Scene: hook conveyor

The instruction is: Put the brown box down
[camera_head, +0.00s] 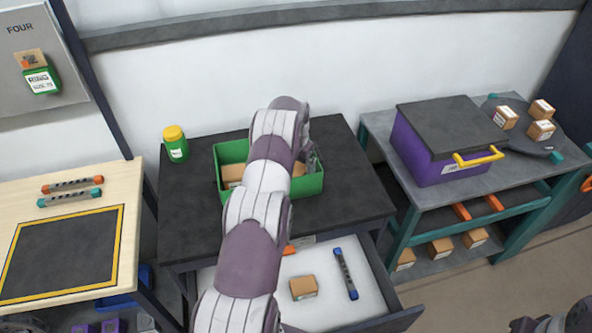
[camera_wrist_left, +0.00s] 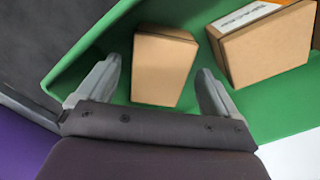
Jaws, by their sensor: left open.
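A brown box (camera_wrist_left: 165,68) lies on the floor of the green bin (camera_wrist_left: 130,28), between the spread fingers of my left gripper (camera_wrist_left: 160,82) in the left wrist view. The fingers stand apart from its sides. A larger brown box (camera_wrist_left: 265,45) with a white and orange label is beside it to the right. In the head view my left arm crosses the green bin (camera_head: 310,185) and hides its middle. A brown box (camera_head: 232,172) shows left of the arm, and part of another (camera_head: 298,169) shows right of it, near the gripper (camera_head: 312,163).
The bin stands on a dark table (camera_head: 180,220) beside a green jar with a yellow lid (camera_head: 175,144). The open drawer (camera_head: 330,307) below holds a brown box (camera_head: 303,288) and a dark blue bar (camera_head: 345,273). A purple crate (camera_head: 425,155) stands on the right shelf unit.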

